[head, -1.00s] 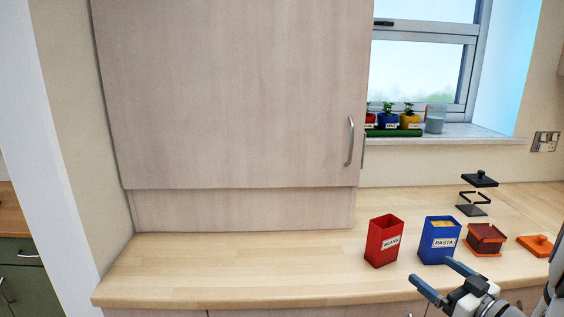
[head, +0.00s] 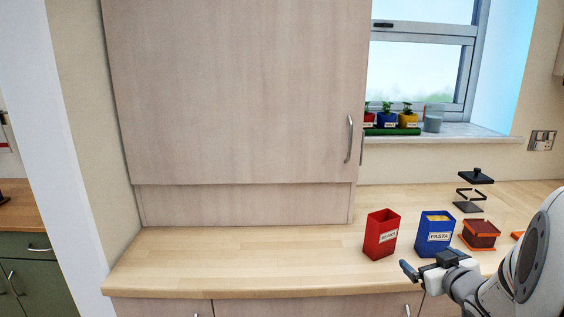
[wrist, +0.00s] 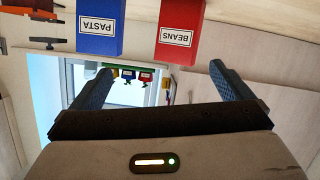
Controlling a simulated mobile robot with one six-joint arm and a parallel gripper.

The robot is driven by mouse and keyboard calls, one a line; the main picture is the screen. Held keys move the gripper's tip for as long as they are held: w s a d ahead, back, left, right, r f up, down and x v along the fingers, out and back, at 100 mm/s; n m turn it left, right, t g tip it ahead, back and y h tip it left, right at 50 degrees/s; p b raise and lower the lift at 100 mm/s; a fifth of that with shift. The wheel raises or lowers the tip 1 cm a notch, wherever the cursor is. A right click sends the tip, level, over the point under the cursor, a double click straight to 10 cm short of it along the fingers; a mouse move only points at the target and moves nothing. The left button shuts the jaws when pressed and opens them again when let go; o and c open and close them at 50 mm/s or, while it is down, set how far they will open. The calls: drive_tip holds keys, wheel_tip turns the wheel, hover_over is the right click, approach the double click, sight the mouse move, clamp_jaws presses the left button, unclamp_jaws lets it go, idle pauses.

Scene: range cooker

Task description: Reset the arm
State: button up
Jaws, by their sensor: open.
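My gripper (head: 412,268) is at the front edge of the worktop in the head view, low in front of the blue pasta box. Its jaws are open. In the wrist view my gripper (wrist: 160,70) shows two blue fingers spread wide with nothing held between them. My forearm fills the lower right of the head view and hides part of the worktop.
On the worktop (head: 220,260) stand a red beans box (head: 381,235), a blue pasta box (head: 434,234), a brown-red container (head: 480,235) and a black stand (head: 468,207). A cupboard (head: 240,90) hangs at left. Potted plants (head: 388,120) line the windowsill. The left worktop is clear.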

drive_tip(key=s+a+f+m+g, duration=0.2)
drive_tip(key=s+a+g, duration=0.9)
drive_tip(key=s+a, duration=0.8)
drive_tip(key=shift+s+a+m+g+p, duration=0.2)
drive_tip(key=shift+s+m+g+p, duration=0.15)
drive_tip(key=shift+s, duration=0.5)
drive_tip(key=shift+c, duration=0.2)
